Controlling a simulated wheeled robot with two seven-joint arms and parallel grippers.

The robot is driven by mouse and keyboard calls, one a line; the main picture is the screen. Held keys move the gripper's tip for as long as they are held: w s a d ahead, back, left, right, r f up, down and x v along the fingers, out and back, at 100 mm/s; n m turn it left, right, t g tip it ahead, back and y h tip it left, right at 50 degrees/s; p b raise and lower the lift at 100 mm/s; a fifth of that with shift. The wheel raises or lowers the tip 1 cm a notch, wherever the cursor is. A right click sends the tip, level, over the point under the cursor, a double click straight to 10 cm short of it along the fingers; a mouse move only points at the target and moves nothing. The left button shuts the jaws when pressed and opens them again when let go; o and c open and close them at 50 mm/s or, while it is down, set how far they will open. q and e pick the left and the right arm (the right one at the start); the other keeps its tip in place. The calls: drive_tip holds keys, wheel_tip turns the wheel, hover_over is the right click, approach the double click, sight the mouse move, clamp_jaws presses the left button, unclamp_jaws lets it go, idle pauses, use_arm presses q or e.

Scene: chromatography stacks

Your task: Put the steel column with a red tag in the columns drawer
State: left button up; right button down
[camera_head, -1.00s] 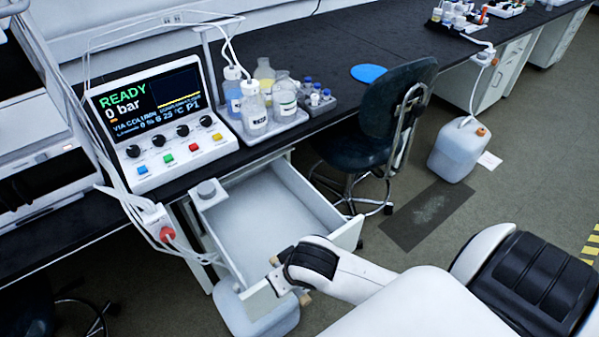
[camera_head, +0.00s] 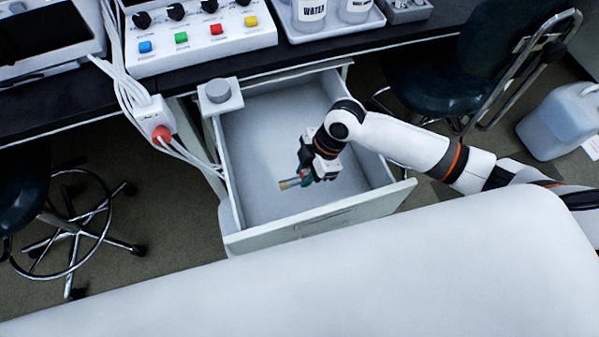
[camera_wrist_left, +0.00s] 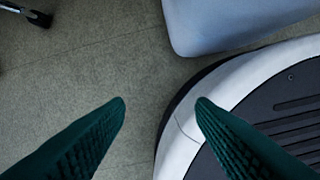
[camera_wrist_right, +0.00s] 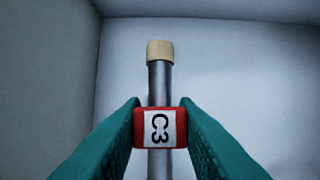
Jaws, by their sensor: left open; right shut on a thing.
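The steel column (camera_wrist_right: 159,83) has a tan end cap and a red tag (camera_wrist_right: 140,128) with a white label reading C3. My right gripper (camera_wrist_right: 160,128) is shut on it at the tag. In the head view the right gripper (camera_head: 306,178) is over the open drawer (camera_head: 265,120), inside its outline, with the column's tan end (camera_head: 289,184) showing. The drawer looks otherwise empty; whether the column touches its floor I cannot tell. My left gripper (camera_wrist_left: 160,103) is open and empty above the floor in the left wrist view; it is not visible in the head view.
The drawer's front panel (camera_head: 330,217) and side walls stand around the right gripper. A grey round knob on a white block (camera_head: 218,90) sits at the drawer's back left corner. A dark chair (camera_head: 440,60) is to the right, and a stool (camera_head: 75,225) to the left.

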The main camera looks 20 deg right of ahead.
wheel_tip(320, 180, down, 7)
drive_tip(key=shift+b, duration=0.7)
drive_tip(key=shift+f, duration=0.15)
use_arm(q)
drive_tip(key=w+r, duration=0.2)
drive_tip(key=r, duration=0.1)
drive_tip(key=w+r, duration=0.1)
drive_tip(key=shift+w+d+r, duration=0.3)
use_arm(e)
drive_tip(key=c, duration=1.1)
unclamp_jaws()
drive_tip(key=shift+d+r, duration=0.1)
drive_tip(key=shift+r, duration=0.15)
use_arm(q)
drive_tip(key=s+f+p, duration=0.2)
drive_tip(key=s+f, duration=0.3)
drive_tip(key=f, duration=0.1)
drive_tip(key=shift+s+a, duration=0.25)
drive_tip(key=shift+a, duration=0.15)
use_arm(e)
drive_tip(key=v, duration=1.1)
drive_tip(key=shift+d+r, duration=0.15)
drive_tip(key=shift+r, duration=0.1)
